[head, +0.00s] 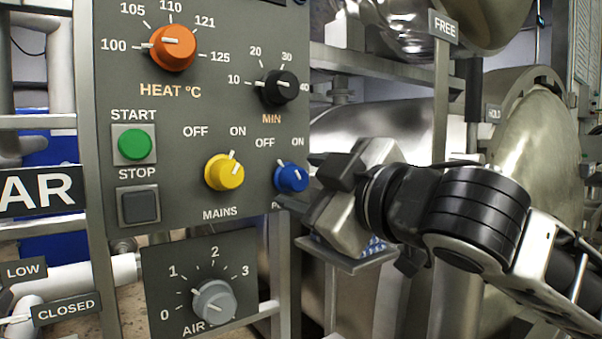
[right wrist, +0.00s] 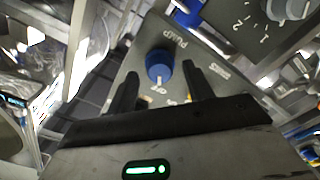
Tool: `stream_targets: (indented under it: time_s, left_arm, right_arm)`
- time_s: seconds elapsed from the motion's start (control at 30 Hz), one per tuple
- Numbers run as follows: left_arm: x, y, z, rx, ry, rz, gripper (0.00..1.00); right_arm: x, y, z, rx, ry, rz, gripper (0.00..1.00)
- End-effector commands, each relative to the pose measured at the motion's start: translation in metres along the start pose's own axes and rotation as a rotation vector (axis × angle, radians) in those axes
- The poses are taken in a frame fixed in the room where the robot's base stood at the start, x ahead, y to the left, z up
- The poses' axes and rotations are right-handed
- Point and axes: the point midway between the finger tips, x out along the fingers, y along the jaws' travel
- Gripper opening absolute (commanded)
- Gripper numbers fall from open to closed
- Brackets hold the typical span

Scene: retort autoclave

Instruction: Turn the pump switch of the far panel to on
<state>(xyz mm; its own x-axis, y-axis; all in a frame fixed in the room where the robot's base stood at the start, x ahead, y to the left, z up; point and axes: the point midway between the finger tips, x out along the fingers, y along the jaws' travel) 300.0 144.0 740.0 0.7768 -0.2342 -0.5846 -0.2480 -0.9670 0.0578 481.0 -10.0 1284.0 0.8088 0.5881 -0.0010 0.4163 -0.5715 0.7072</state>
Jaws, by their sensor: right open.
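The blue pump switch (head: 291,178) sits at the lower right of the grey control panel (head: 185,105). Its white pointer leans up-left toward OFF. In the right wrist view the blue knob (right wrist: 158,66) shows by the PUMP label, with its pointer toward the OFF mark. My right gripper (head: 301,183) is beside the panel's right edge, close to the knob. In the right wrist view its two dark fingers (right wrist: 160,76) are open, one on each side of the knob; I cannot tell whether they touch it. The PUMP label is mostly hidden in the head view. My left gripper is not in view.
A yellow mains knob (head: 225,173) with its pointer toward ON is left of the blue one. Above are a black minutes dial (head: 280,88) and an orange heat dial (head: 173,47). A grey air dial (head: 214,302) is below. Steel vessels and frame posts stand behind and right.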

Motion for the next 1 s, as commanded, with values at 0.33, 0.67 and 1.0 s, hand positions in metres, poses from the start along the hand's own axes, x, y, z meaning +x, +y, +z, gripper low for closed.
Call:
stream_targets:
  time_s: [0.33,0.67,1.0]
  left_arm:
    - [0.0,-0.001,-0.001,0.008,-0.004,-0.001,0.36]
    - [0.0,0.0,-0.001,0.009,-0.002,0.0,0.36]
    - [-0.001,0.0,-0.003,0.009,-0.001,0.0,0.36]
  right_arm:
    - [0.018,0.0,0.0,-0.001,0.001,0.001,0.52]
    - [0.018,0.0,0.0,0.0,0.001,0.001,0.07]
    - [0.018,0.0,0.0,0.034,-0.001,0.0,0.07]
